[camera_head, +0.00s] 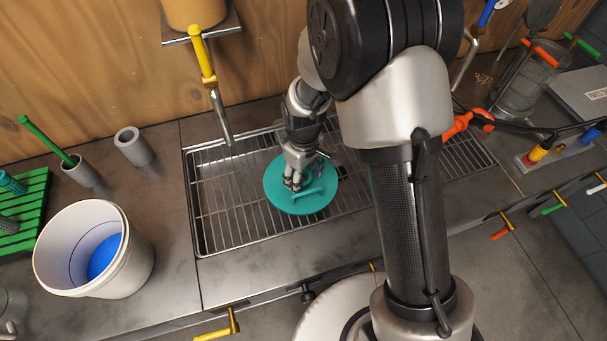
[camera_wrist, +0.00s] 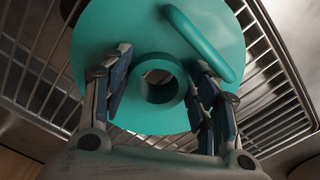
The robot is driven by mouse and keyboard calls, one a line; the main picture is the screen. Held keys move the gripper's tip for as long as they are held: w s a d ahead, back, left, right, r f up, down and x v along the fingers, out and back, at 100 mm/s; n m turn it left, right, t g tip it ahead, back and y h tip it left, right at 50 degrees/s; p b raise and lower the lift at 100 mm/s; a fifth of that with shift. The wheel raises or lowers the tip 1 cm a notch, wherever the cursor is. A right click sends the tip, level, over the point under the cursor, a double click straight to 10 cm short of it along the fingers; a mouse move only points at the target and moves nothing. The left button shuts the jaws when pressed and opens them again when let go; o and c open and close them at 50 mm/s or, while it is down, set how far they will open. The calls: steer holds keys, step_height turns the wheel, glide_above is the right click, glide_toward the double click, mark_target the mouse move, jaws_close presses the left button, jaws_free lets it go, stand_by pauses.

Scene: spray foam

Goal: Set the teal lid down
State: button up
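The teal lid (camera_head: 285,202) is a round disc with a bar handle and a central round collar. It lies flat over the wire grate, and no clear gap shows beneath it. In the wrist view the lid (camera_wrist: 110,30) fills the upper middle, its handle at the upper right. My gripper (camera_head: 293,184) is right above the lid. Its two blue-padded fingers (camera_wrist: 160,92) stand apart on either side of the collar, with a narrow gap on the left side. The fingers look open; whether the right one touches the collar is hard to see.
The wire grate (camera_head: 230,225) spans a sink in the counter. A white bucket (camera_head: 125,275) with blue inside stands at the left, near two grey cups. A yellow-handled tap (camera_head: 202,55) hangs behind the grate. Bare counter (camera_head: 165,215) lies between bucket and grate.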

steer(key=shift+o, duration=1.3)
steer(key=shift+r, duration=0.1)
steer(key=s+d+r+m+t+p, duration=0.1)
steer(key=d+r+p, duration=0.1)
steer(key=r, duration=0.8)
steer(key=s+d+r+m+p, duration=0.1)
steer(key=s+d+r+p, duration=0.1)
steer(key=r, duration=0.8)
steer(key=s+d+r+m+t, duration=0.1)
steer(key=s+d+r+m, duration=0.2)
steer(key=s, duration=0.5)
steer(key=s+d+r+m+t, duration=0.2)
steer(key=s+d+r+m, duration=0.2)
steer(key=s+r, duration=0.4)
steer(key=shift+s+d+t, duration=0.3)
steer(key=shift+s+d, duration=0.4)
steer(key=shift+d, duration=0.05)
